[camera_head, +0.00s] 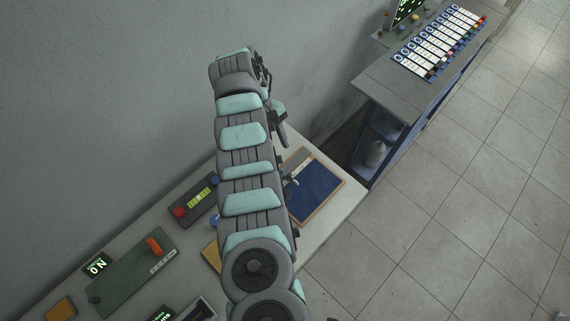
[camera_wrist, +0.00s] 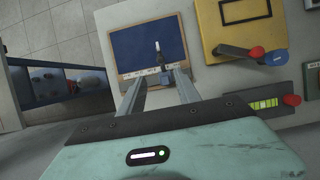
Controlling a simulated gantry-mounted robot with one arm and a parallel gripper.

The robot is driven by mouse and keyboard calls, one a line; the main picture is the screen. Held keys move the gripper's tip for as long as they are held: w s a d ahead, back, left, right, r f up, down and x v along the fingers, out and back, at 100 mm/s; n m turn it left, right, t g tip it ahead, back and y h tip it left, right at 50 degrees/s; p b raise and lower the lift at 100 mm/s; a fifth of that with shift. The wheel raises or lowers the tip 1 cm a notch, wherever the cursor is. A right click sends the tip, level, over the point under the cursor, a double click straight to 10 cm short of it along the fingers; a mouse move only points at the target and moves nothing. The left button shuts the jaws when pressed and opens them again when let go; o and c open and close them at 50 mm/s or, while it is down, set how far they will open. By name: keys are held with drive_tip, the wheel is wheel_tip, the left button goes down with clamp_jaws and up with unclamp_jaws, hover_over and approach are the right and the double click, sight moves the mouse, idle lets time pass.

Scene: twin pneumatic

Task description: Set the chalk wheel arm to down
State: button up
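A dark blue panel with a wooden frame (camera_wrist: 130,45) lies on the bench; it also shows in the head view (camera_head: 318,190). A small arm with a pale tip (camera_wrist: 158,47) stands at its labelled edge; I take it to be the chalk wheel arm. In the head view, my arm partly covers that panel, and the small arm (camera_head: 291,182) shows beside it. My gripper (camera_wrist: 158,75) is open, its two fingers apart on either side of the small arm's base in the wrist view. I cannot tell the height gap or whether they touch.
A blue shelf (camera_wrist: 60,82) stands across a gap. A green plate with an orange handle (camera_head: 155,246) is at lower left.

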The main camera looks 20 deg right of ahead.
sight(289, 174)
drive_tip(key=p+x, duration=0.2)
drive_tip(key=x, duration=0.8)
drive_tip(key=shift+s+f, duration=0.3)
drive_tip(key=shift+c, duration=0.2)
clamp_jaws()
idle(0.9)
